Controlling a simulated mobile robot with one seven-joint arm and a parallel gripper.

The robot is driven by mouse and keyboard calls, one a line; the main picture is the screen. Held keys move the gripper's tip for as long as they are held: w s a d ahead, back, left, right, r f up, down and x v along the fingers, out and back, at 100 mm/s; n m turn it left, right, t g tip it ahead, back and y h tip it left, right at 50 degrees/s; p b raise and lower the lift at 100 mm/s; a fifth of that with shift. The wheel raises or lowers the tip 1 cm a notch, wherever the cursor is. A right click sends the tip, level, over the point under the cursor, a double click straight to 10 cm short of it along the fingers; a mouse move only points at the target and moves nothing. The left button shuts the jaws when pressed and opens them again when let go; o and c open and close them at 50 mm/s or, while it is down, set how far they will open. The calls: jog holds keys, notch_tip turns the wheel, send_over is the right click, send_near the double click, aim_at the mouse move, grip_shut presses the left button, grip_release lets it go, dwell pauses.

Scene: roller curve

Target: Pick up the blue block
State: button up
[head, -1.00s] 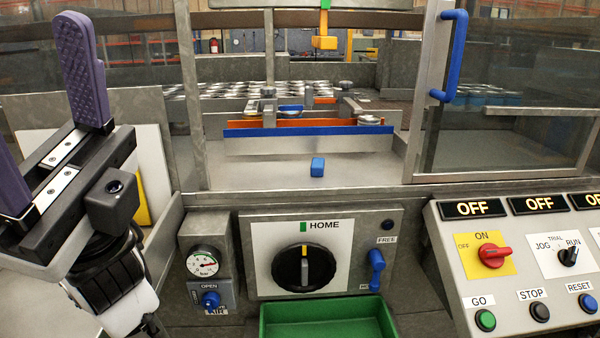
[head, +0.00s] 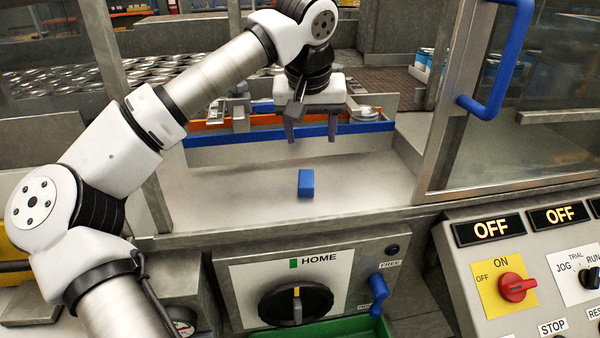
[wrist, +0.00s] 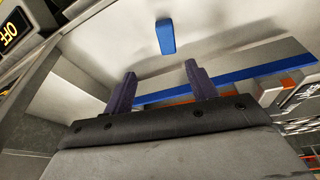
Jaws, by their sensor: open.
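The blue block (head: 306,183) stands on the pale metal shelf in front of the blue-edged rail, in the middle of the head view. In the wrist view the blue block (wrist: 165,36) lies beyond the fingertips, near the top, in line with the gap between them. My gripper (head: 312,138) is open and empty, with purple fingers pointing down. It hangs above and behind the block, near the rail, and does not touch the block. Both fingers of my gripper (wrist: 160,76) show in the wrist view with a clear gap between them.
The blue-edged rail (head: 240,137) runs behind the block. A glass door with a blue handle (head: 497,60) stands to the right. Below the shelf's front edge are a HOME dial (head: 296,304), a blue lever (head: 378,290) and a green tray (head: 375,328). The shelf around the block is clear.

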jog(key=p, duration=0.1)
send_over(306, 178)
jog(key=s, duration=0.2)
jog(key=shift+y, duration=0.3)
notch_tip(306, 178, down, 7)
jog(key=shift+w+a+f, duration=0.1)
jog(key=shift+a+f, duration=0.05)
jog(key=shift+f, duration=0.05)
jog(key=shift+p+x, duration=1.3)
jog(key=shift+x, duration=1.75)
jog(key=c, duration=1.1)
jog(key=shift+r, duration=0.1)
